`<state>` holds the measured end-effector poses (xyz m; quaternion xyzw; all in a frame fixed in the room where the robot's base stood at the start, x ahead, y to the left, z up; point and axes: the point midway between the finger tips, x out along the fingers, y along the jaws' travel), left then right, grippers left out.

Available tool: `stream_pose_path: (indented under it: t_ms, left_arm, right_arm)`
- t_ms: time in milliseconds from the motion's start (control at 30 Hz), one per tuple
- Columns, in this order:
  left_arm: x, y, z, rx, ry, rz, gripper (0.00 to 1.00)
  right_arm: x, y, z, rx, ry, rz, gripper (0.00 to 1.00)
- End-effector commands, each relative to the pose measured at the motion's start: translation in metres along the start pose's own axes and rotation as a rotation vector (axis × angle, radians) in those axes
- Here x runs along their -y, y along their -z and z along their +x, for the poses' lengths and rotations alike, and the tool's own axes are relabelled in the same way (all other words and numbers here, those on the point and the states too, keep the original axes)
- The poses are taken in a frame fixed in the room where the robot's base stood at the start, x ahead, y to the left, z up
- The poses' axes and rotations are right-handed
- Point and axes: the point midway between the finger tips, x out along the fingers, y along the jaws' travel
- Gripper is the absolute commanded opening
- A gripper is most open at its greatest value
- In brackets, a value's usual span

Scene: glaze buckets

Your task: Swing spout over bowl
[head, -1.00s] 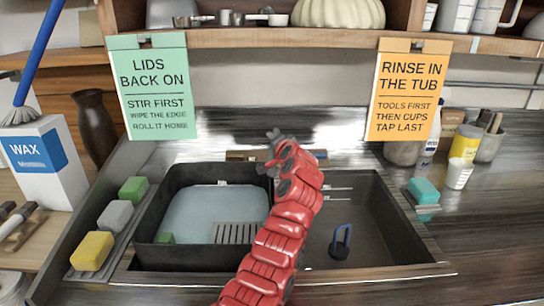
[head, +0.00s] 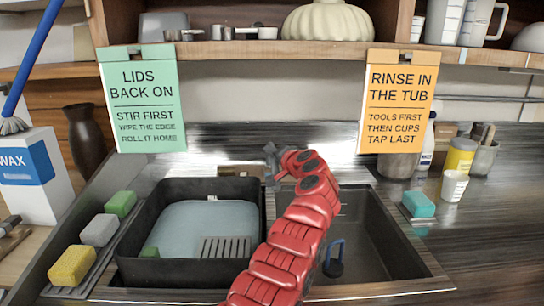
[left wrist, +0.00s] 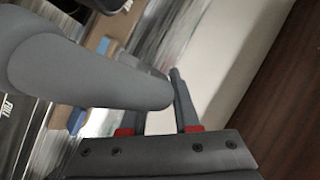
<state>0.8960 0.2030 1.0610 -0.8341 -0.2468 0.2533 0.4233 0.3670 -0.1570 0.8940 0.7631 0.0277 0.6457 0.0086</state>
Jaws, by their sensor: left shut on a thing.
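My left arm reaches up from the bottom of the head view, and its left gripper (head: 272,163) is at the back of the sink, near the divider between the two bowls. In the left wrist view a thick grey tube, which looks like the spout (left wrist: 85,68), has its rounded end between the fingers. The gripper is shut on it. In the head view the spout is mostly hidden by the gripper and arm. The left bowl holds a black tub (head: 135,245) with pale water. The right bowl (head: 375,245) is empty apart from a blue-handled plug (head: 335,262).
Sponges (head: 100,230) lie on a strip left of the tub. A teal sponge (head: 418,204) and a white cup (head: 454,186) stand right of the sink. A green sign (head: 143,105) and an orange sign (head: 397,105) hang from the shelf above.

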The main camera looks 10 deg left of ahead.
Motion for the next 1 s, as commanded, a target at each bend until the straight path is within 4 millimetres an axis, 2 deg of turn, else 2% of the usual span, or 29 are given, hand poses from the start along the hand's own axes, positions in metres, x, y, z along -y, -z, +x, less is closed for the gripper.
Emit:
stream_pose_path:
  t_ms: [400,433,567,1000]
  left_arm:
    - [0.0008,0.0022,-0.0008,-0.005,0.001,-0.001,0.0]
    - [0.0009,0.0022,-0.0008,-0.005,0.001,-0.001,0.35]
    - [0.0007,0.0016,-0.0005,-0.003,0.001,-0.001,0.59]
    - [-0.0002,0.0012,-0.0038,-0.002,0.003,-0.002,0.59]
  right_arm:
    - [0.0,0.0,0.0,0.0,0.0,0.0,0.46]
    - [0.0,0.0,0.0,0.0,0.0,0.0,0.46]
    - [0.0,0.0,-0.0001,0.0,0.0,0.0,0.46]
    - [0.0001,-0.0004,-0.002,0.0,0.0,0.0,0.46]
